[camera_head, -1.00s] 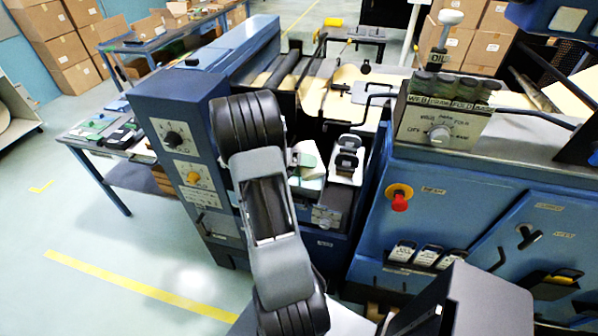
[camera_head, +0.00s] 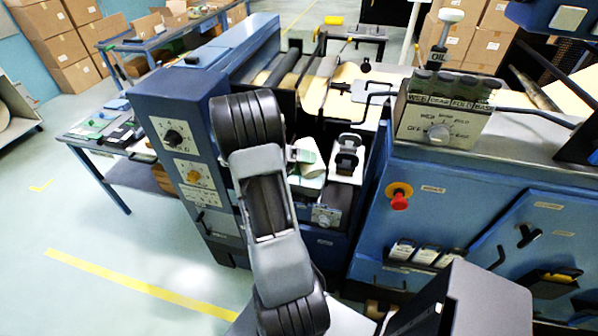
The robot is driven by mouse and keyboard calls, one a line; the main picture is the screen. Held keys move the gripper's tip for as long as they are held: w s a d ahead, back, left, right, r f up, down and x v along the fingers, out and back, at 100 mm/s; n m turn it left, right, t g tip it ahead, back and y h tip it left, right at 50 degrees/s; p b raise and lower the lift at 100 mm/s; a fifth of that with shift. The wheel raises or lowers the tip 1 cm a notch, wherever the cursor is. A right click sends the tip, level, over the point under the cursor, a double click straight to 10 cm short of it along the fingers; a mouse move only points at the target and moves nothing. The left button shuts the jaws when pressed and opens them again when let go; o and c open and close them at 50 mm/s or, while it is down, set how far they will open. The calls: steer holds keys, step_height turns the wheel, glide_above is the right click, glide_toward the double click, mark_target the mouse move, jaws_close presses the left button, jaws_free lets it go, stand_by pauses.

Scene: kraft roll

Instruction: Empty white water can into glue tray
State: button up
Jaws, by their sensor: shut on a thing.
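The white water can (camera_head: 311,158) shows just right of my arm, inside the bay between the blue machine cabinets. It is tilted. My gripper (camera_head: 295,155) is mostly hidden behind my own arm link; the part that shows is at the can's left side, shut on it. A pale surface (camera_head: 314,182) lies below the can and may be the glue tray, but my arm hides much of it. I cannot see whether any water flows from the can.
A white holder with black parts (camera_head: 346,160) stands close to the right of the can. A control box with a dial (camera_head: 438,125) and a red stop button (camera_head: 399,202) are on the right cabinet. Rollers and a brown paper web (camera_head: 345,78) lie behind the bay.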

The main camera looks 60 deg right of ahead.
steer(key=shift+f+n, duration=0.1)
steer(key=shift+n, duration=0.2)
stand_by(0.4)
steer(key=shift+w+d+r+n+g+p, duration=0.5)
steer(key=shift+w+r+n+p, duration=0.15)
steer(key=shift+p, duration=1.5)
steer(key=shift+r+n+p, duration=0.45)
steer(key=shift+r+p, duration=0.2)
steer(key=shift+p, duration=0.5)
steer(key=shift+w+d+r+n+g, duration=0.1)
steer(key=shift+r+n+g, duration=0.25)
steer(key=shift+r, duration=0.2)
steer(key=shift+w+d+r+n+g, duration=0.1)
steer(key=shift+w+r+n+g, duration=0.05)
steer(key=shift+r+n+g, duration=0.15)
steer(key=shift+f, duration=0.1)
